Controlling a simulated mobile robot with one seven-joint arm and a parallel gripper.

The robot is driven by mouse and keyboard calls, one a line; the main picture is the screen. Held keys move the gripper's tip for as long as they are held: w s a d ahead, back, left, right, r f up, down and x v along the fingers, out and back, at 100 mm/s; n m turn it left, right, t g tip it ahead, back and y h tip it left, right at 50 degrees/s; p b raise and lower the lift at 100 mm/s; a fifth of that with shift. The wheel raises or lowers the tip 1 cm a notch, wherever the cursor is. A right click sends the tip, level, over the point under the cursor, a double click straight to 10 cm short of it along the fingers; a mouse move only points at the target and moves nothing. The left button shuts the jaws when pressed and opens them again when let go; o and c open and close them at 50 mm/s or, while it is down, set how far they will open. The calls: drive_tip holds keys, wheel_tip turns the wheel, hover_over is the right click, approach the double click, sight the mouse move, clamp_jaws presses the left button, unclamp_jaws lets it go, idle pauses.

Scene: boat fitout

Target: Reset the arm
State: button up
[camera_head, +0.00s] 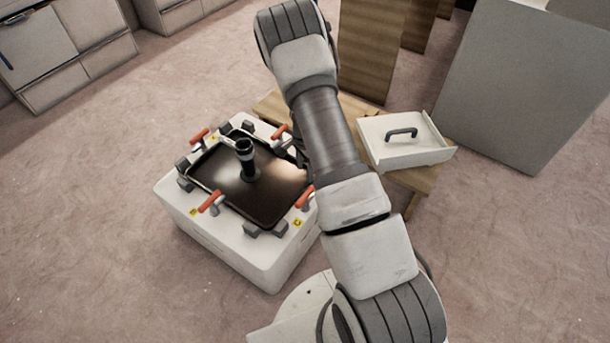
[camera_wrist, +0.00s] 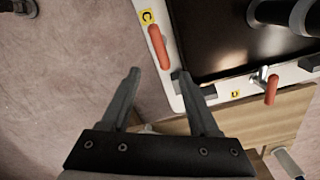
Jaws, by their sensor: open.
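My arm crosses the middle of the head view, bent, and hides most of my gripper there. In the wrist view my gripper (camera_wrist: 157,74) is open, with nothing between its two fingers. Its fingertips are close to a corner of the white fixture box (camera_head: 250,262), beside a red-handled clamp (camera_wrist: 158,46) with a yellow label C. The right fingertip overlaps the box's edge in the picture; I cannot tell whether it touches. A dark panel (camera_head: 231,190) lies on the box, with a black upright cylinder (camera_head: 245,160) on it. Several red-handled clamps stand around the panel.
A low wooden table (camera_head: 422,182) behind my arm bears a white tray-like part (camera_head: 405,154) with a dark handle. A large grey block (camera_head: 530,90) and wooden panels (camera_head: 373,50) stand behind. White cabinets (camera_head: 75,55) are far left. The carpeted floor at left is clear.

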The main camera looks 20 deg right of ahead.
drive_tip(key=shift+r, duration=0.6)
drive_tip(key=s+a+r+n+t+y, duration=0.1)
drive_tip(key=s+a+r+n, duration=0.25)
drive_tip(key=r, duration=1.15)
drive_tip(key=s+a+r+n+t, duration=0.2)
drive_tip(key=a+r+n, duration=0.2)
drive_tip(key=r, duration=1)
drive_tip(key=s+a+r+n+t+h, duration=0.1)
drive_tip(key=s+r+n, duration=0.4)
drive_tip(key=s, duration=0.5)
drive_tip(key=s+a+r+n+t, duration=0.2)
drive_tip(key=s+r+n, duration=0.2)
drive_tip(key=s+r, duration=0.55)
wheel_tip(320, 180, up, 19)
drive_tip(key=s+p, duration=0.1)
drive_tip(key=p, duration=2)
drive_tip(key=shift+s+m, duration=0.1)
drive_tip(key=shift+m, duration=0.15)
